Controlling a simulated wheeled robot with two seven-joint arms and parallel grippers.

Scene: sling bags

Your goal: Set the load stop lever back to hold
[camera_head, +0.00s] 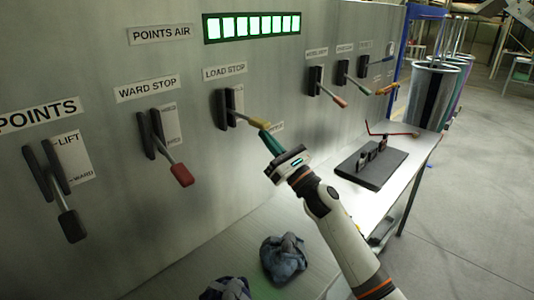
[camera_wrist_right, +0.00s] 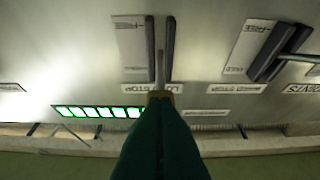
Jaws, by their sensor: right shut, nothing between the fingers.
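The load stop lever (camera_head: 257,122) has a yellow handle and stands out from its black slotted bracket (camera_head: 228,108), sloping slightly down to the right in the head view. Its label (camera_head: 224,72) is above it. My right gripper (camera_head: 266,136) is shut, with its green fingers at the handle's outer end; I cannot tell whether they touch. In the right wrist view the shut fingers (camera_wrist_right: 160,115) cover much of the handle, and the metal lever rod (camera_wrist_right: 160,68) shows between two dark bars. My left gripper is out of view.
The ward stop lever (camera_head: 181,174), with a red handle, is to the left, and the points lever (camera_head: 71,224) farther left. Several smaller levers are to the right. A bench (camera_head: 408,170) holds a black block (camera_head: 370,166). Crumpled blue cloth (camera_head: 283,258) lies below.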

